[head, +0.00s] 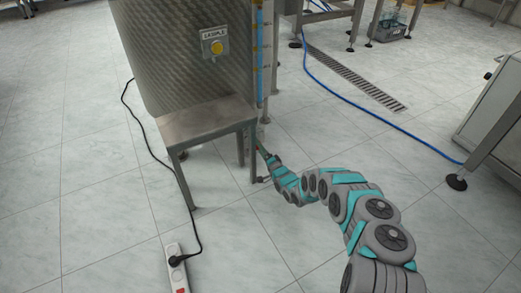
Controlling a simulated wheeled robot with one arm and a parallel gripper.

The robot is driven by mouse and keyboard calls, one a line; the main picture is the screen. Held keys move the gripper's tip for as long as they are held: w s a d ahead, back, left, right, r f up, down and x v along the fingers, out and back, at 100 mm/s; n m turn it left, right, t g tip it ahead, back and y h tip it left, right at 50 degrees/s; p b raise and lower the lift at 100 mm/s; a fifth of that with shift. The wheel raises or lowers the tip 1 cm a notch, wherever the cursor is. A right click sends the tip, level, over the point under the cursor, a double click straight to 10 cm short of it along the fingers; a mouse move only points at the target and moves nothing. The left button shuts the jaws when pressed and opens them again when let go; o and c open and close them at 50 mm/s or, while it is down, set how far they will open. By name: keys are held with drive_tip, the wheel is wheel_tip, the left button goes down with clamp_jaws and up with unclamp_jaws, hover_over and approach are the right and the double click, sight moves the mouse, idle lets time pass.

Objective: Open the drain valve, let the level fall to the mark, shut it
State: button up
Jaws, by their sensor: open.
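The steel tank (180,50) with a quilted surface stands at the upper left. A narrow upright sight tube (260,55) with a blue column runs down its right side. The column's lower end is near the height of the bench, and I cannot make out the mark. My arm reaches from the lower right to the tank's foot. My gripper (265,153) is small in view, low beside the bench's right legs, and open. I cannot make out the drain valve clearly near it, nor whether the gripper touches anything.
A steel bench (205,118) stands before the tank, close left of my gripper. A black cable runs to a white power strip (175,267) on the floor. A floor grate (355,77) and blue hose (375,117) lie at right. A steel cabinet (495,115) stands far right.

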drive_tip(key=shift+s, duration=0.1)
drive_tip(key=v, duration=0.7)
drive_tip(key=shift+s+d+p, duration=0.2)
drive_tip(key=shift+s+p, duration=0.05)
drive_tip(key=shift+p, duration=0.15)
drive_tip(key=shift+s, duration=0.1)
idle(4.3)
